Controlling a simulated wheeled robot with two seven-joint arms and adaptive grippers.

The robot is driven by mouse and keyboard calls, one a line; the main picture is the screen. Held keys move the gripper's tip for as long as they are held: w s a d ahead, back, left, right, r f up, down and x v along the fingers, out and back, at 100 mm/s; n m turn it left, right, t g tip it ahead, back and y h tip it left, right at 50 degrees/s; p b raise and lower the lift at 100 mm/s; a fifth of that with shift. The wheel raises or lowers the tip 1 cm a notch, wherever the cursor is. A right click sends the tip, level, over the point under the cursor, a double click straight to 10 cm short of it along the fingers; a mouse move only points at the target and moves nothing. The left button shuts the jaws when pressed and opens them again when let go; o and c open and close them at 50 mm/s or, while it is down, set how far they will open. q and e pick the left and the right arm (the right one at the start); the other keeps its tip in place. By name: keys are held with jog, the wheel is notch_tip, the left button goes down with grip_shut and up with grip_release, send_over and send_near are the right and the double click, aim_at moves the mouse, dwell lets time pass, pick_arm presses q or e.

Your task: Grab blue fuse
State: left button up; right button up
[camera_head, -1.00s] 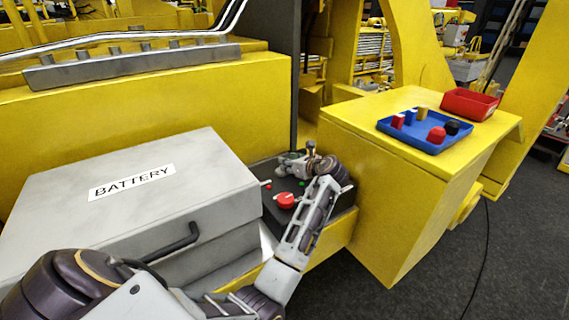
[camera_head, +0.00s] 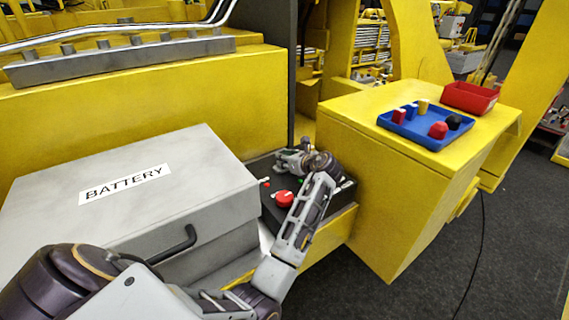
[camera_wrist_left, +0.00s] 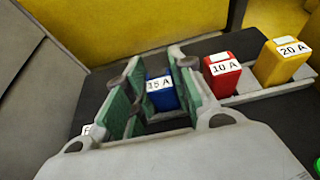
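The blue fuse (camera_wrist_left: 161,92), labelled 15 A, stands in a grey holder strip in the left wrist view, in line with a red 10 A fuse (camera_wrist_left: 222,74) and a yellow 20 A fuse (camera_wrist_left: 281,61). My left gripper (camera_wrist_left: 150,90) is open, its green-padded fingers on either side of the blue fuse. A gap shows at the left finger; contact at the right finger is unclear. In the head view my left gripper (camera_head: 290,158) is over the dark panel (camera_head: 268,208) beside the battery box; the fuse there is hidden. My right gripper is not in view.
The grey battery box (camera_head: 150,215) stands left of the panel. A red knob (camera_head: 284,199) is on the panel near my arm. A blue tray (camera_head: 424,141) with several small coloured parts and a red bin (camera_head: 470,97) sit on the yellow box (camera_head: 350,125) at right.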

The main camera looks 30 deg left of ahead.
pick_arm(q)
jog(key=shift+c, duration=1.4)
jog(key=shift+r, duration=0.25)
notch_tip(320, 180, up, 8)
jog(key=shift+r+b, duration=0.1)
jog(key=shift+b, duration=0.6)
jog(key=shift+r, duration=0.7)
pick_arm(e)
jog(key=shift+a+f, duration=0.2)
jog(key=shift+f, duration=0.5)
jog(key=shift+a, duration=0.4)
